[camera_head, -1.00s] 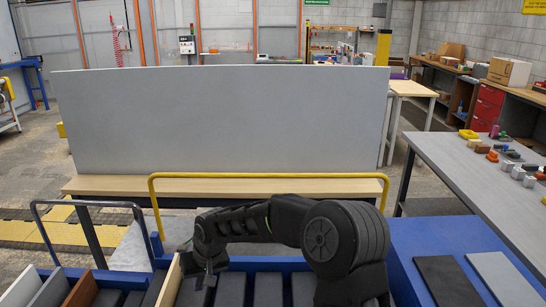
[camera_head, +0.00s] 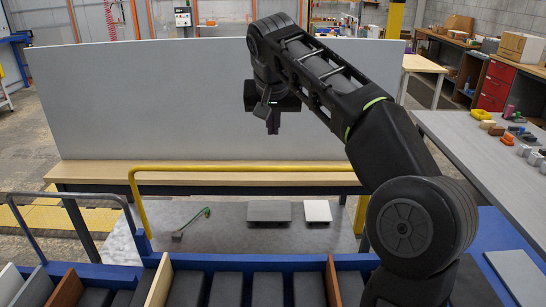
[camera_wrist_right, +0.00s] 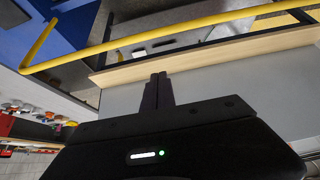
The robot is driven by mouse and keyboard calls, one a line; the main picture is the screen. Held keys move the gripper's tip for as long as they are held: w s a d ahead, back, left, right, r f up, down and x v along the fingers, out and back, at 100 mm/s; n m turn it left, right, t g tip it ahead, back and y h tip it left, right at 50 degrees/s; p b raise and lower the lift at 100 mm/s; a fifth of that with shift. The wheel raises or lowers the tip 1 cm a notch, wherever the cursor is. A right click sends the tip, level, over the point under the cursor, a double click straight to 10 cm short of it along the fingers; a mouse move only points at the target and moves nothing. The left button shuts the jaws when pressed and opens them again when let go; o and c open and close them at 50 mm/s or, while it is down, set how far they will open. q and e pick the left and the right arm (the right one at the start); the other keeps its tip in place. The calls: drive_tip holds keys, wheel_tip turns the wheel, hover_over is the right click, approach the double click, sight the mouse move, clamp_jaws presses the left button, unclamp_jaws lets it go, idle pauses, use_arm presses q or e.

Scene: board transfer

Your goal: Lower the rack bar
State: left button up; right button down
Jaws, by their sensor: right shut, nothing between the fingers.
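The yellow rack bar (camera_head: 250,168) stands as an upright hoop behind the blue rack (camera_head: 215,258). Its top rail runs across the head view, and its right end passes behind my right arm. It also shows in the right wrist view (camera_wrist_right: 145,39) as a long yellow tube in the upper part. My right gripper (camera_head: 273,130) hangs above and beyond the top rail, in front of the grey panel. In the right wrist view its fingers (camera_wrist_right: 158,90) are together, with nothing between them, apart from the bar. My left gripper is not in view.
A large grey panel (camera_head: 150,100) stands on a wooden ledge (camera_head: 100,175) behind the bar. Several dark, wooden and brown boards stand in the blue rack. A dark plate (camera_head: 269,211) and a white plate (camera_head: 317,211) lie on a grey surface beyond it. A grey table (camera_head: 475,150) is at right.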

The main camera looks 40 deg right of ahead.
wheel_tip(320, 180, down, 9)
drive_tip(key=p, duration=0.1)
drive_tip(key=shift+w+d, duration=0.25)
drive_tip(key=shift+w, duration=0.2)
drive_tip(key=shift+f, duration=0.1)
idle(0.4)
